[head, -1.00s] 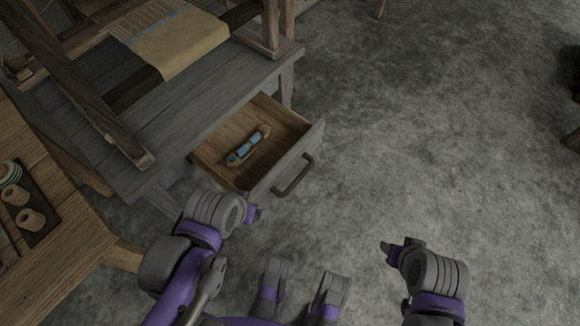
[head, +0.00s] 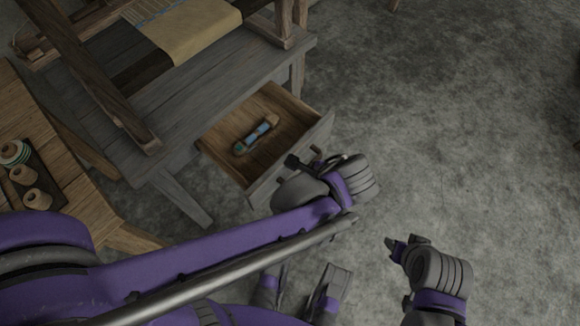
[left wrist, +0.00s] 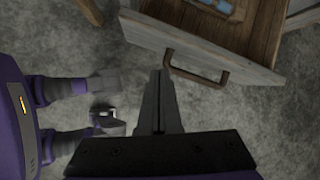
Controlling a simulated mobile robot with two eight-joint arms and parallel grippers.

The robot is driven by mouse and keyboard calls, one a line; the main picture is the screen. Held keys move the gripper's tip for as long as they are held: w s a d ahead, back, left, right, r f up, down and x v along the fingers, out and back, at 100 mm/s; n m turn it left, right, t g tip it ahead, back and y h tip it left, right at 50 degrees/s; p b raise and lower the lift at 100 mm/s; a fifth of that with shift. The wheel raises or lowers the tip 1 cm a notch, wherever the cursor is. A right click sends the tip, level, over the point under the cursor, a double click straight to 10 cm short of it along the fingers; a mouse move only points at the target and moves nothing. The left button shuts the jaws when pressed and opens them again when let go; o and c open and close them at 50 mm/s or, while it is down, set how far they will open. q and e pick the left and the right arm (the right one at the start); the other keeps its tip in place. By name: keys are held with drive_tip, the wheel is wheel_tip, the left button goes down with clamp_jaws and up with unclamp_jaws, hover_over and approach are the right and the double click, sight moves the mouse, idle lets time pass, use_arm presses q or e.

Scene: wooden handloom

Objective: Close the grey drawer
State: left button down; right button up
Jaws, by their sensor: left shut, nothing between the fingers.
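The grey drawer (head: 322,128) stands pulled out from the grey wooden table, its brown inside showing. A wooden shuttle with blue thread (head: 256,134) lies in it. My left gripper (head: 298,161) is at the drawer's front, and my arm hides part of the front and handle. In the left wrist view the shut, empty fingers (left wrist: 160,76) are close to the left end of the brown bar handle (left wrist: 196,76); I cannot tell whether they touch it. My right gripper (head: 391,244) hangs over the floor to the right, apart from the drawer; its jaw opening is unclear.
The grey table (head: 190,130) carries the wooden loom frame (head: 100,95) with tan cloth (head: 190,30). A brown bench (head: 15,110) at the left holds a dark tray (head: 50,183) with several spools. The concrete floor (head: 460,130) on the right is clear.

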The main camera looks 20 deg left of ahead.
use_arm(q)
drive_tip(key=w+d+r+m+t+y, duration=0.1)
drive_tip(key=d+m+y, duration=0.2)
drive_tip(key=d+m, duration=0.25)
drive_tip(key=b, duration=0.3)
approach(282, 167)
drive_tip(key=x, duration=0.5)
drive_tip(key=shift+s+d+f, duration=0.25)
drive_tip(key=shift+s, duration=0.1)
drive_tip(key=shift+w+a+h+b, duration=0.3)
drive_tip(key=shift+a, duration=0.3)
drive_tip(key=w+a, duration=0.4)
drive_tip(key=a, duration=0.6)
drive_tip(key=w+a, duration=0.4)
drive_tip(key=a, duration=0.6)
drive_tip(key=shift+w+a, duration=0.25)
drive_tip(key=shift+a, duration=0.1)
drive_tip(key=shift+d, duration=0.1)
